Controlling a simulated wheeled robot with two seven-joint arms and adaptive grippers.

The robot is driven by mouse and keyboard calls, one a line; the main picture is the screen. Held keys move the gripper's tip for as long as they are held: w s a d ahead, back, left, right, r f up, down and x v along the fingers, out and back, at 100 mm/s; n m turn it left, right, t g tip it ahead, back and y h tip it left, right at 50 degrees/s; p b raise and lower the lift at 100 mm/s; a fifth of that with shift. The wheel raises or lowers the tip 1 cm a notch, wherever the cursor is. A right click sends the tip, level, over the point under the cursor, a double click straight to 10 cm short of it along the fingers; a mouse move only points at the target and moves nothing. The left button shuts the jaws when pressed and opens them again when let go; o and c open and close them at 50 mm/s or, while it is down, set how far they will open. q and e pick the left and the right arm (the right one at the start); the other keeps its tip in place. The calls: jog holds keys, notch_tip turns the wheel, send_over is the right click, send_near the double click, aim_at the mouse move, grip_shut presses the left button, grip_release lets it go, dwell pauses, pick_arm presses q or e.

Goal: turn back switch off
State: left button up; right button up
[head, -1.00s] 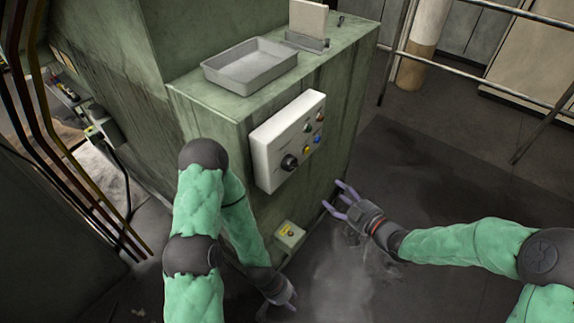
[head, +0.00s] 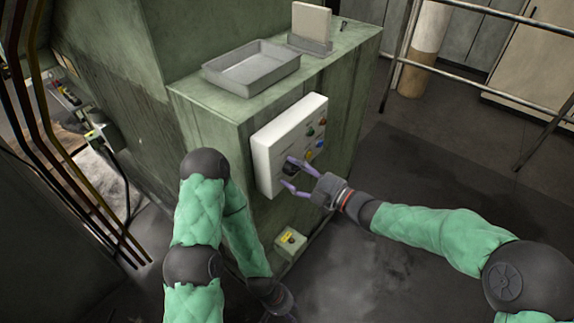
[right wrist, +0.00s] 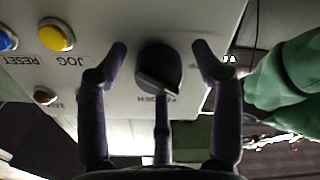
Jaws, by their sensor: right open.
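The black rotary switch (right wrist: 158,70) sits on the lower part of the white control panel (head: 262,150), on the side of the green machine. In the right wrist view it lies between the spread fingers of my right gripper (right wrist: 160,62); I cannot tell whether they touch it. In the head view my right gripper (head: 287,174) is open at the switch and partly covers it. My left gripper (head: 284,303) hangs low beside the machine at the bottom edge, and its fingers are too unclear to read.
A yellow JOG button (right wrist: 56,35) and a blue RESET button (right wrist: 6,40) are beside the switch. A small box with a yellow top (head: 290,240) is lower on the machine. A grey tray (head: 250,68) stands on top. Metal railings (head: 480,85) are at the right.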

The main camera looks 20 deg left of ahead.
jog(key=m+p, duration=0.2)
jog(key=p, duration=0.1)
jog(key=m+p, duration=0.3)
jog(key=shift+d+r, duration=0.15)
jog(key=shift+r, duration=0.25)
pick_arm(q)
notch_tip(320, 180, up, 8)
jog(key=p, duration=0.1)
jog(key=shift+r, duration=0.2)
pick_arm(e)
jog(key=shift+f+m, duration=0.15)
jog(key=shift+m, duration=0.95)
